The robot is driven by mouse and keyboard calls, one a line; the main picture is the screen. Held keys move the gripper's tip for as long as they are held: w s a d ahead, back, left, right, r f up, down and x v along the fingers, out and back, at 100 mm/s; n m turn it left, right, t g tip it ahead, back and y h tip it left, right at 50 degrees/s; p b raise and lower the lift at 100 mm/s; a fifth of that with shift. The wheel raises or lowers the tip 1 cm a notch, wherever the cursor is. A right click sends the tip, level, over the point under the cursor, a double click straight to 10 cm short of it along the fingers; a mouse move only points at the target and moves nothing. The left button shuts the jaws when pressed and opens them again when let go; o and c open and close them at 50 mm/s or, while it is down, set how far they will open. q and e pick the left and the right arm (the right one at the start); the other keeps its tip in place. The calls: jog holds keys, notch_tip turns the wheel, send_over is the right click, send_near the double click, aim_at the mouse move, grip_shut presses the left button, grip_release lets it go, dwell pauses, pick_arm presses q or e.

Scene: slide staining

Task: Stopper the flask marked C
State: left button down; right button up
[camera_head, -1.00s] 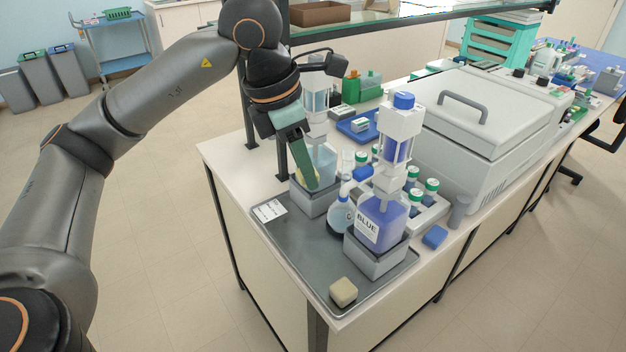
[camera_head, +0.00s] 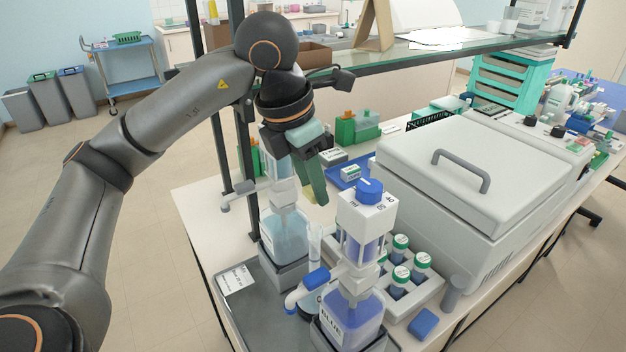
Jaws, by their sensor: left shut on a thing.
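My left gripper (camera_head: 313,180) is shut on a small yellowish piece (camera_head: 320,193), mostly hidden by the green fingers; I cannot tell its full shape. It is held in the air above the bench, beside the top of the pale-blue dispenser bottle. A small round flask with dark liquid (camera_head: 307,304) stands on the tray, its clear narrow neck (camera_head: 315,243) rising below the gripper. The neck looks open. The flask's body is partly hidden behind the blue dispenser's spout, and its mark is not readable. My right gripper is out of view.
The BLUE dispenser bottle (camera_head: 350,318) stands close right of the flask, the pale-blue dispenser bottle (camera_head: 287,235) close behind-left. A vial rack (camera_head: 428,289) and a grey lidded machine (camera_head: 455,190) are at right. A glass shelf (camera_head: 400,60) spans behind. The grey tray (camera_head: 246,310) has bare room at left.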

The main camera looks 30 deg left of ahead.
pick_arm(q)
notch_tip(320, 180, down, 3)
jog(key=shift+f+b, duration=0.2)
jog(key=shift+b, duration=0.9)
jog(key=shift+f+b, duration=0.65)
jog(key=shift+f, duration=0.1)
jog(key=shift+f+b, duration=0.8)
jog(key=shift+b, duration=0.05)
dwell(0.8)
dwell(0.3)
jog(key=shift+c, duration=0.3)
grip_release()
jog(key=shift+r, duration=0.1)
jog(key=shift+r+p, duration=2.5)
jog(key=shift+r, duration=0.5)
